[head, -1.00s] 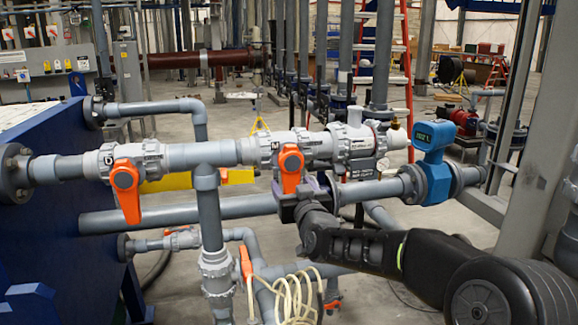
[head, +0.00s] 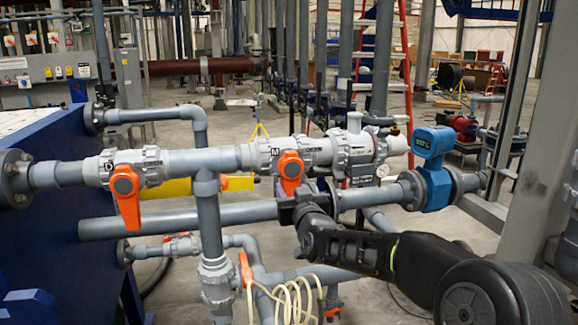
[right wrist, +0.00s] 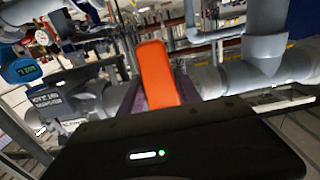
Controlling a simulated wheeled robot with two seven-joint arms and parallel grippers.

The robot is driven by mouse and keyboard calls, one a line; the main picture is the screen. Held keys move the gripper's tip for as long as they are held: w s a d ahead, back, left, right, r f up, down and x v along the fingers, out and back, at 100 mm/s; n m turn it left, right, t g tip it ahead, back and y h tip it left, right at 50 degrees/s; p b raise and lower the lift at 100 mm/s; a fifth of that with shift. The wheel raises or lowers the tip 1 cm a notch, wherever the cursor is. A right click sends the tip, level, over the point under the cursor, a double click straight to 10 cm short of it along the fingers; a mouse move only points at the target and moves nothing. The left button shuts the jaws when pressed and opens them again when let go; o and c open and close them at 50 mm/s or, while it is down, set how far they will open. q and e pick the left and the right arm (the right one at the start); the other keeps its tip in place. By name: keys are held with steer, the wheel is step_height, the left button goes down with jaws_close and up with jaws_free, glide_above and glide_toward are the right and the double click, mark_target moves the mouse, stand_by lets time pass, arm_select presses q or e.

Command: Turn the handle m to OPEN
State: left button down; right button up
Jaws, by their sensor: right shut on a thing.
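Handle m (head: 291,171) is an orange lever on the grey valve marked M, in the middle of the upper pipe. In the head view it hangs down across the pipe line. My right gripper (head: 297,196) reaches up from the lower right and is shut on the handle's lower end. In the right wrist view the orange handle (right wrist: 156,76) stands between the two dark purple fingers of my right gripper (right wrist: 158,90). The gripper hides the lever's tip in the head view. My left gripper is not in view.
A similar valve marked D with an orange handle (head: 126,196) hangs down to the left. A lower grey pipe (head: 235,212) runs behind my gripper. A blue flow meter (head: 434,160) sits to the right. A coiled cream hose (head: 290,298) hangs below.

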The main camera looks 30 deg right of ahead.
jaws_close()
steer(key=d+n, duration=0.1)
steer(key=n, duration=0.1)
steer(key=d+n, duration=0.1)
steer(key=shift+s+r+n, duration=0.2)
steer(key=shift+s+n, duration=0.15)
steer(key=shift+n, duration=0.05)
steer(key=shift+r, duration=0.1)
